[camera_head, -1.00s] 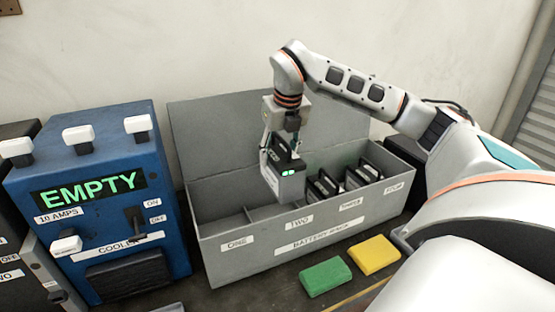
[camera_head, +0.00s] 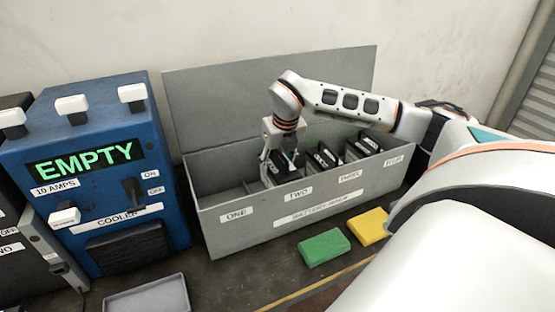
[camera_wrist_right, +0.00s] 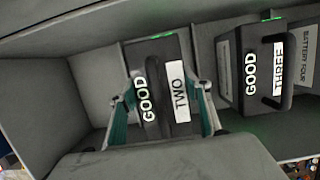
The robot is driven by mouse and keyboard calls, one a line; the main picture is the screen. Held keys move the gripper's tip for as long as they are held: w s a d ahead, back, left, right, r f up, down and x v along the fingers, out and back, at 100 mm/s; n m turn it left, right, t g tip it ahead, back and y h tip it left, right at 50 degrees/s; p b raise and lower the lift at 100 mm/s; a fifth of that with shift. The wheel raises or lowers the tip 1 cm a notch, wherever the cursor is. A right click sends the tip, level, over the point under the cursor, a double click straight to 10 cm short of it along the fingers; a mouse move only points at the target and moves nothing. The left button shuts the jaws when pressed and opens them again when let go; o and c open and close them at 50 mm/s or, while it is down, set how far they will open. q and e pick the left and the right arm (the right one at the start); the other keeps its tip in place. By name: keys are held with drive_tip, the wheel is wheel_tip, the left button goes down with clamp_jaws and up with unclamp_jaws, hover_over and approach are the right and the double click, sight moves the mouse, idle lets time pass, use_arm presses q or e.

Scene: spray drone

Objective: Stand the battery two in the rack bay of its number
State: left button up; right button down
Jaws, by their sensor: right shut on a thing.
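Battery two (camera_wrist_right: 160,62) is a dark block with a handle and labels reading GOOD and TWO in the right wrist view. My right gripper (camera_wrist_right: 166,110) is shut on it, with teal finger pads on either side. In the head view the gripper (camera_head: 281,163) reaches down into the grey battery rack (camera_head: 232,238), at the bay behind the label TWO (camera_head: 298,194). The battery stands about upright, low in that bay, mostly hidden by the gripper and the front wall. I cannot tell whether it touches the floor. My left gripper is not in view.
Battery three (camera_wrist_right: 262,65) stands in the bay beside it, with battery four (camera_wrist_right: 306,60) beyond. Bay one (camera_wrist_right: 90,85) is empty. The rack's raised lid (camera_head: 215,110) stands behind. A blue cooler box (camera_head: 100,190) is left; green (camera_head: 324,247) and yellow (camera_head: 368,226) blocks lie in front.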

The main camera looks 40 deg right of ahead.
sight(281, 154)
drive_tip(key=shift+s+x, duration=0.15)
drive_tip(key=shift+x, duration=0.55)
drive_tip(key=shift+s+x, duration=0.1)
drive_tip(key=shift+x, duration=0.55)
drive_tip(key=shift+f, duration=0.2)
drive_tip(key=c, duration=1)
unclamp_jaws()
drive_tip(key=shift+s+a+f, duration=0.1)
drive_tip(key=shift+s+f, duration=0.05)
drive_tip(key=v, duration=1.2)
